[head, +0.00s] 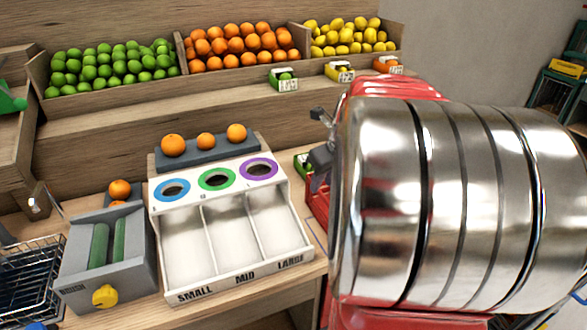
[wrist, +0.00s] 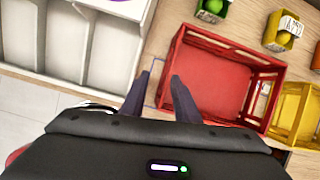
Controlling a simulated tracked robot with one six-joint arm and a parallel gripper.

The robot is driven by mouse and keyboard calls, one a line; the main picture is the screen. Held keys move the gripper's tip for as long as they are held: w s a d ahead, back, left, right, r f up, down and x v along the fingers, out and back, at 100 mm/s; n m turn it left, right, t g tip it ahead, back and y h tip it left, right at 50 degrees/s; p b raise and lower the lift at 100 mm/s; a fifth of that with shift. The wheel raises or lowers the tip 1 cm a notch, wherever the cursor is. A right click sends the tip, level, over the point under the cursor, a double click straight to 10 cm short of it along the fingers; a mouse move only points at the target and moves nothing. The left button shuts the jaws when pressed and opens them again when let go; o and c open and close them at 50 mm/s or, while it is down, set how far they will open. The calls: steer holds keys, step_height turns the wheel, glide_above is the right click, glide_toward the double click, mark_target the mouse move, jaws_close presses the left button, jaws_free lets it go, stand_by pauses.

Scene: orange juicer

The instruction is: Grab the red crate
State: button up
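The red crate (wrist: 207,38) is empty and sits on the wooden table in the wrist view, right of the picture's middle. In the head view only a small part of the red crate (head: 317,207) shows, beside my arm, which hides the rest. My gripper (wrist: 160,76) is open, with a gap between its two dark fingers. In the wrist view its fingertips are at the crate's left side. The left finger appears outside the crate and the right finger overlaps its left edge. I cannot tell whether they touch it.
A white sorter (head: 232,284) marked small, mid and large stands left of the red crate. A yellow crate (wrist: 298,108) is close on its right. Small green (wrist: 211,9) and yellow (wrist: 279,31) boxes lie beyond it.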

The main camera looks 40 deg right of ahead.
steer(key=shift+s+d+f+m, duration=0.1)
steer(key=shift+d+f+m, duration=0.05)
steer(key=shift+d+m, duration=0.35)
steer(key=shift+s+d+f+m, duration=0.15)
steer(key=shift+d+m, duration=0.25)
steer(key=shift+d, duration=0.2)
glide_toward(317, 204)
steer(key=x, duration=0.3)
steer(key=shift+s+a, duration=0.1)
steer(key=shift+f, duration=0.25)
steer(key=shift+f, duration=0.1)
steer(key=x, duration=0.4)
steer(key=shift+w+d, duration=0.25)
steer(key=shift+w, duration=0.15)
steer(key=shift+w+f, duration=0.1)
steer(key=shift+f, duration=0.25)
steer(key=shift+f, duration=0.25)
